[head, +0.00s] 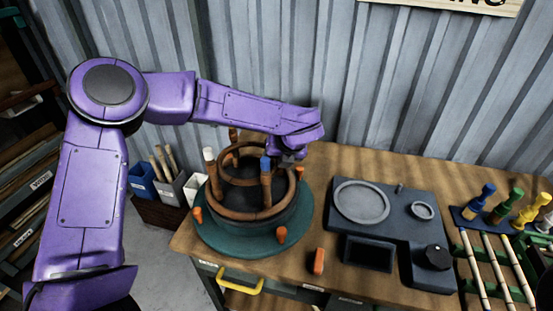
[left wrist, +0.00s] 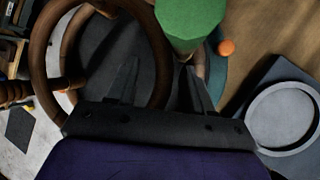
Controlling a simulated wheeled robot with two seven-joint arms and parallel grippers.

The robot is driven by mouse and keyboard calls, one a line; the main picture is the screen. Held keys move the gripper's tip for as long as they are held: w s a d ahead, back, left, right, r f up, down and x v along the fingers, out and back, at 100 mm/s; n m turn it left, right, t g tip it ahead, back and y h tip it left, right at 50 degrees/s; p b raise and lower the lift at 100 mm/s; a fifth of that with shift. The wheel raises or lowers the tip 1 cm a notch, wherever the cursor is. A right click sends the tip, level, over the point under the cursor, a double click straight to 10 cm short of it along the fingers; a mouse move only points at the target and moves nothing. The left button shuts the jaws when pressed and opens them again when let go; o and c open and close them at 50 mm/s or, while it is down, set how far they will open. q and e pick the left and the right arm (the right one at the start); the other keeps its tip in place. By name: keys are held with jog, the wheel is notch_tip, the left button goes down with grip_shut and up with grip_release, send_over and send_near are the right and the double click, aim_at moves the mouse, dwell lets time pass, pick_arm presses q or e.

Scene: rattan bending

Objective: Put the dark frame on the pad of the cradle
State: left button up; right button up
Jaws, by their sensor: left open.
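A dark brown frame of bent rings (head: 222,174) and upright posts stands over the round cradle, whose green base (head: 218,241) has orange pegs. The dark pad (head: 240,196) shows inside the rings. One post has a white top (head: 209,154) and another a blue top (head: 265,164). My left gripper (head: 291,154) is above the right rear of the frame. In the left wrist view, its open fingers (left wrist: 158,68) point toward the rings (left wrist: 41,62), with a green-topped post (left wrist: 192,20) close to the right finger. I cannot tell whether they touch. My right gripper is out of view.
A dark fixture with a grey round plate (head: 361,201) sits right of the cradle. An orange block (head: 318,261) lies in front. Pale rods (head: 493,267) and coloured clamps (head: 481,201) are at the far right. Bins with tools (head: 168,185) stand left of the bench.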

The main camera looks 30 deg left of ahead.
pick_arm(q)
jog(key=b+v, duration=0.2)
jog(key=v, duration=1)
dwell(0.9)
